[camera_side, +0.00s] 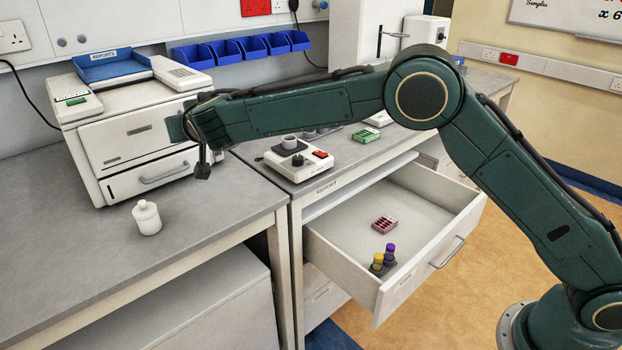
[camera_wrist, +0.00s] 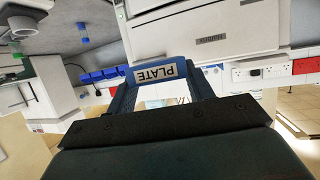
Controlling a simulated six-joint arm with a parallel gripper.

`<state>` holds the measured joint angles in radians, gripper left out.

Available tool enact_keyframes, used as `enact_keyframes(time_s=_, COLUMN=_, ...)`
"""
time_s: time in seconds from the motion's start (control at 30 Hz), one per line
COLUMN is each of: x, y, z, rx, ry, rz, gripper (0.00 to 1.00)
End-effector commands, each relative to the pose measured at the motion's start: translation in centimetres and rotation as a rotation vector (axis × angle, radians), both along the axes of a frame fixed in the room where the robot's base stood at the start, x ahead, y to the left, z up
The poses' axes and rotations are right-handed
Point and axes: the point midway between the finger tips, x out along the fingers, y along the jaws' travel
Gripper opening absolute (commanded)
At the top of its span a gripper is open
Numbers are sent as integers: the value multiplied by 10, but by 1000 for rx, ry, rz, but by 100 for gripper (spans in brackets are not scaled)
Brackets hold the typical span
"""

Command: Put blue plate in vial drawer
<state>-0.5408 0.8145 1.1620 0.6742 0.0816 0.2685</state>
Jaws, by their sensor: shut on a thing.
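A blue plate (camera_wrist: 160,73) with a white label reading PLATE, upside down in the wrist view, sits between the two fingers of my gripper (camera_wrist: 160,84). My gripper is shut on it. In the side view my gripper (camera_side: 178,127) is in front of the white machine, above the left bench; the plate cannot be made out there. The open drawer (camera_side: 344,262) is under the right bench, well to the right of my gripper. It holds a pink rack (camera_side: 384,222) and vials with yellow and purple caps (camera_side: 383,258). Its floor is otherwise largely bare.
A white machine (camera_side: 130,135) with a blue-topped tray (camera_side: 103,66) stands at the back left. A white bottle (camera_side: 147,217) stands on the left bench. A small white device (camera_side: 299,160) and a green rack (camera_side: 365,135) are on the right bench. Blue bins (camera_side: 240,48) hang on the wall.

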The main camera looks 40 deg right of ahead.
Motion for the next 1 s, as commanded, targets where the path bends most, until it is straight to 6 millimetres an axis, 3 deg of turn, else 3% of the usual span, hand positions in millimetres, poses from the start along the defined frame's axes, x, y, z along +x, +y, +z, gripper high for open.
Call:
enact_keyframes(time_s=0.27, x=-10, y=-25, z=-9, rx=-8, ry=-5, rz=-24, gripper=27)
enact_keyframes(time_s=0.47, x=-26, y=-54, z=-20, rx=-15, ry=-10, rz=-50, gripper=27)
enact_keyframes(time_s=1.0, x=-90, y=-133, z=-50, rx=-27, ry=-20, rz=-94, gripper=27)
